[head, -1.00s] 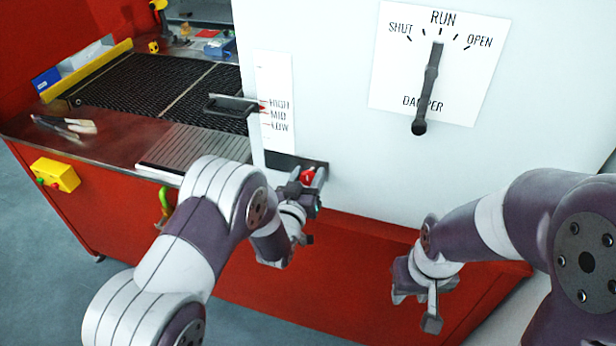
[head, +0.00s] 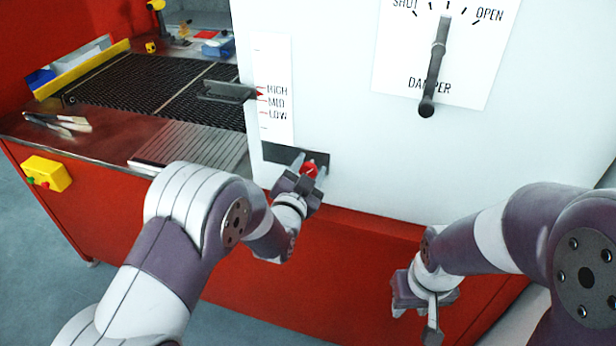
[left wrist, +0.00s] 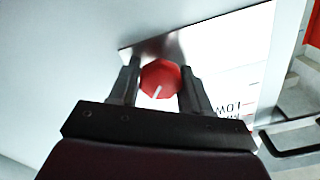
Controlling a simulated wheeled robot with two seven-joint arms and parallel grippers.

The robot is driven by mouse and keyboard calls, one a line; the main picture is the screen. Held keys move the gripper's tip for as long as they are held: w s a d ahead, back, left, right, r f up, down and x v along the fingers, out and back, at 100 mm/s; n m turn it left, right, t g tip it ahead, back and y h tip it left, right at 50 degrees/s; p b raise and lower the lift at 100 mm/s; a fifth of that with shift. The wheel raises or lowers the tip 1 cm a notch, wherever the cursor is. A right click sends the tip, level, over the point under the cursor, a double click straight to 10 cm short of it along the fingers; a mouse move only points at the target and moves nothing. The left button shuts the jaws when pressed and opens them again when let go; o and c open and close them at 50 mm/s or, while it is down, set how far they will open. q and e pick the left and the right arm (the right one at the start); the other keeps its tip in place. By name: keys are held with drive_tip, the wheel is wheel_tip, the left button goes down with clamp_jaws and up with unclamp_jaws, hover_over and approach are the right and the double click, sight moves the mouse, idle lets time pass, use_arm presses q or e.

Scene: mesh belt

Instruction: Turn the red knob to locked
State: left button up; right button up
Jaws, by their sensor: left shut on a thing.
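The red knob (head: 309,169) sits on a dark plate (head: 282,153) low on the white panel, under the HIGH/MID/LOW scale. In the left wrist view the knob (left wrist: 161,77) is a red, many-sided disc with a white pointer line running down and slightly left. My left gripper (head: 304,169) is shut on the knob; one finger (left wrist: 127,80) is on each side of it. No locked marking is readable in either view. My right gripper (head: 424,300) hangs away from the panel at lower right, and its jaw opening is not clear.
A black handle (head: 228,91) sticks out left of the scale (head: 273,60), above the knob. The damper lever (head: 434,75) is on the panel at upper right.

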use_arm(q)
drive_tip(key=m+b, duration=0.3)
drive_tip(key=m, duration=0.2)
drive_tip(key=shift+d+f+b, duration=0.1)
drive_tip(key=shift+b, duration=0.2)
drive_tip(key=shift+m+b, duration=1)
drive_tip(key=shift+m, duration=1.1)
drive_tip(key=o, duration=0.9)
drive_tip(key=shift+o, duration=0.6)
drive_tip(key=shift+s+d, duration=0.1)
